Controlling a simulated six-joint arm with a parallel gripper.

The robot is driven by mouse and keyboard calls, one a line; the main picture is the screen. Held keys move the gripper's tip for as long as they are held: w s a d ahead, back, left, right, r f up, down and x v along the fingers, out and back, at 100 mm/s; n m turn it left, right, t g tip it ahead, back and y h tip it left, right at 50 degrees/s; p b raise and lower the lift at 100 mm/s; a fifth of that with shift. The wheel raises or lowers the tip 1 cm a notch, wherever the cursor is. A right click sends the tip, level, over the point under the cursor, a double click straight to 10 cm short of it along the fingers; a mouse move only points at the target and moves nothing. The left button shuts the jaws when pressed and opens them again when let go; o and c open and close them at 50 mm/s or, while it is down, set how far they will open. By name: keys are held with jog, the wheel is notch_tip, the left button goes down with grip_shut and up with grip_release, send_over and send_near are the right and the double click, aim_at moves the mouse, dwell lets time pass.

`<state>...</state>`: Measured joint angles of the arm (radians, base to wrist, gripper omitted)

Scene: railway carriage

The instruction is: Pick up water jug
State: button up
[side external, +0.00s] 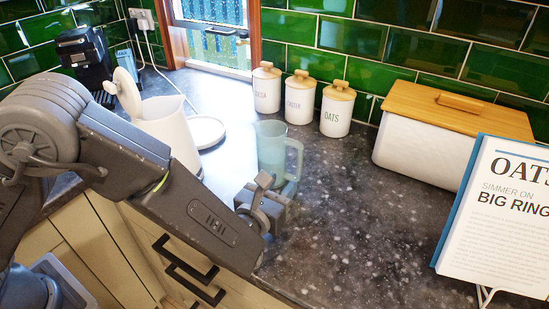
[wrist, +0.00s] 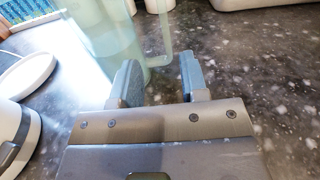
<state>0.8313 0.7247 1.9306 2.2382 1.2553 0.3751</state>
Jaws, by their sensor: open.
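The water jug (side external: 271,148) is a pale blue-green translucent jug standing upright on the dark speckled counter, with its handle on the right side. It also shows at the top of the wrist view (wrist: 108,30), just beyond the fingers, with its handle (wrist: 166,30) ahead of the gap between them. My gripper (side external: 270,190) is open and low over the counter, on the near side of the jug. In the wrist view my gripper (wrist: 160,82) has nothing visible between its fingers. I cannot tell whether a finger touches the jug. The arm hides part of the jug's base in the side view.
A white kettle (side external: 170,125) with its lid raised stands left of the jug, by a round white base (side external: 207,132). Three white canisters (side external: 299,98) and a bread bin (side external: 415,150) line the wall. A recipe book (side external: 500,220) stands right. Counter between is clear.

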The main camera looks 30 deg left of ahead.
aim_at(298, 171)
jog(key=w, duration=0.2)
jog(key=shift+w, duration=0.3)
jog(key=shift+w+d+f, duration=0.15)
jog(key=shift+w+d, duration=0.05)
jog(key=shift+w, duration=1.1)
jog(key=shift+w+d+f, duration=0.15)
jog(key=shift+w, duration=1.15)
grip_shut()
jog(key=shift+r, duration=0.1)
